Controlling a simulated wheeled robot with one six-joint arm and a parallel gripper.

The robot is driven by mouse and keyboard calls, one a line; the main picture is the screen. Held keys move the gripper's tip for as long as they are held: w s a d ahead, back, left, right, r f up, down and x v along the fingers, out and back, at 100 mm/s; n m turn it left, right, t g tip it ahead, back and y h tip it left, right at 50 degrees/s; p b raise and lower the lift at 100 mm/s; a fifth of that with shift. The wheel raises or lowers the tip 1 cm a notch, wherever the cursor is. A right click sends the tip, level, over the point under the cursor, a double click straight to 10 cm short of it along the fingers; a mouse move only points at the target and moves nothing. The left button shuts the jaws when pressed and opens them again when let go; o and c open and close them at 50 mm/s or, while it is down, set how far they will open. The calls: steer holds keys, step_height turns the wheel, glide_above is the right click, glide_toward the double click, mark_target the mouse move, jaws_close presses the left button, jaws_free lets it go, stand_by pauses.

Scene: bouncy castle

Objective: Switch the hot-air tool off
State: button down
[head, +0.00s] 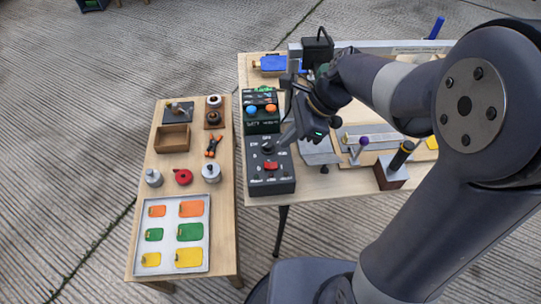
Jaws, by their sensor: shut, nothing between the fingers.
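A dark control box (284,185) stands at the left end of the bench. Its top has a round black knob (267,147) with small markings around it. Below the knob is a red switch (271,166), with small labels too fine to read. I cannot tell the knob's or the switch's setting. My gripper (282,141) is shut and empty, with its tips at or just above the right side of the knob. I cannot tell whether they touch it. The hot-air tool itself is not clearly identifiable here.
A second box (262,125) with blue and orange buttons stands directly behind. A separate table at left holds a tray (181,213) of coloured patches and several small items.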

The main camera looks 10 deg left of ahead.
mark_target(265, 163)
steer(key=b+x, duration=0.1)
steer(key=x, duration=0.7)
steer(key=shift+f, duration=0.1)
steer(key=shift+a, duration=0.1)
steer(key=shift+s+p, duration=0.1)
steer(key=shift+p, duration=0.25)
steer(key=shift+a+p, duration=0.15)
steer(key=shift+p, duration=0.3)
steer(key=shift+f, duration=0.15)
